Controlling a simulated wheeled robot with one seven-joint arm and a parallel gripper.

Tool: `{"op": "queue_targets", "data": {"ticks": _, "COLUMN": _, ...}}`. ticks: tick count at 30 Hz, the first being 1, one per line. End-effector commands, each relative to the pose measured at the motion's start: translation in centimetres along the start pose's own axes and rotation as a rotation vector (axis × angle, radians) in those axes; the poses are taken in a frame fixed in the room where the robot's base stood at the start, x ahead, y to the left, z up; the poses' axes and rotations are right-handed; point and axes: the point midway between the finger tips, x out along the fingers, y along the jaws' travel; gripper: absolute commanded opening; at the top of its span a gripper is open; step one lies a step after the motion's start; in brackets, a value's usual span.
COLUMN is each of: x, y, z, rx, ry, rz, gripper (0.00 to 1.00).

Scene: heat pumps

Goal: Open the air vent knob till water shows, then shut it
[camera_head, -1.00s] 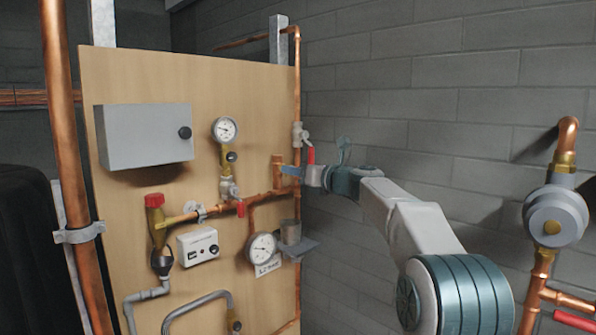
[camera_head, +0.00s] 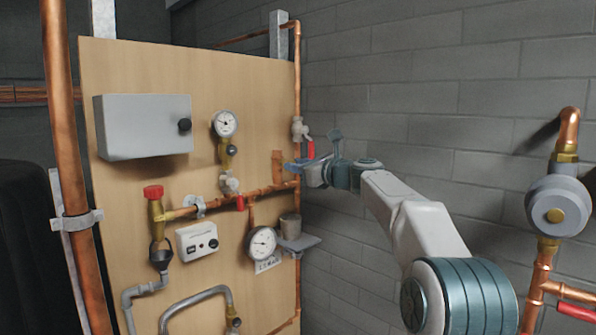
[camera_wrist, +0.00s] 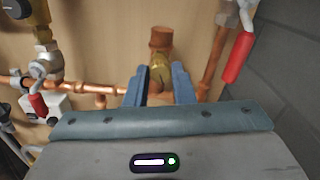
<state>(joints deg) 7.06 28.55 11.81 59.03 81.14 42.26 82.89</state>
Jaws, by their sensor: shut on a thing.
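The air vent (camera_head: 278,163) is an upright copper stub with a cap, on the copper pipe near the board's right edge. The wrist view shows it from close by, its copper cap (camera_wrist: 161,38) above a brass part, the air vent knob (camera_wrist: 159,72). My gripper (camera_wrist: 159,86) has its two blue fingers on either side of this brass part and is shut on it. In the head view my gripper (camera_head: 290,165) reaches the vent from the right. The knob's exact turn is hard to tell, and I see no water at the vent.
A small grey cup (camera_head: 290,227) stands on a shelf (camera_head: 302,243) below the vent. Red-handled valves (camera_head: 310,149) and pressure gauges (camera_head: 225,124) are close by. A grey block wall (camera_head: 430,130) lies to the right. A grey box (camera_head: 145,127) is at upper left.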

Motion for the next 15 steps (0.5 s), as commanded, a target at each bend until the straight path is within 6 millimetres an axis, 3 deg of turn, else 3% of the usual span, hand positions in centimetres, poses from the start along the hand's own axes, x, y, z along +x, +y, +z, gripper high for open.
{"op": "queue_targets", "data": {"ticks": 15, "x": -0.03, "y": 0.07, "z": -0.19, "rx": -0.493, "ry": -0.002, "rz": -0.002, "gripper": 0.00}}
